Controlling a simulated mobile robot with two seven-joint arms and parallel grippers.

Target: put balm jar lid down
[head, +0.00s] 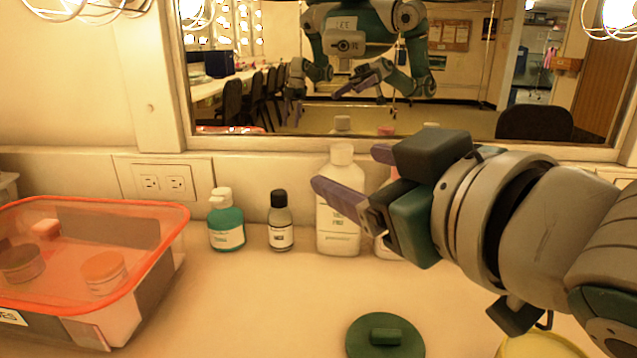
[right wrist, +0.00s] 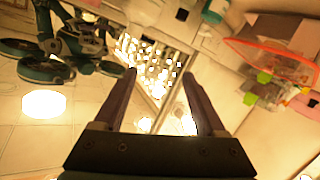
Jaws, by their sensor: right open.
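The green round lid with a raised bar handle (head: 385,338) lies on the counter at the bottom of the head view, apparently flat, its near edge close to the frame's bottom. My right gripper (head: 347,168) is above and behind it, pointing left in front of the white bottles. Its fingers are apart with nothing between them. In the right wrist view my right gripper (right wrist: 160,75) also shows open and empty. My left gripper is not directly in view; only a small mirror reflection shows the left arm.
An orange-rimmed clear bin (head: 150,285) holding jars stands at the left. A green bottle (head: 226,222), a dark-capped bottle (head: 280,225) and a tall white bottle (head: 341,215) stand along the wall below the mirror (head: 470,80). A yellow round thing (head: 540,345) is cut off at the bottom. The middle counter is clear.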

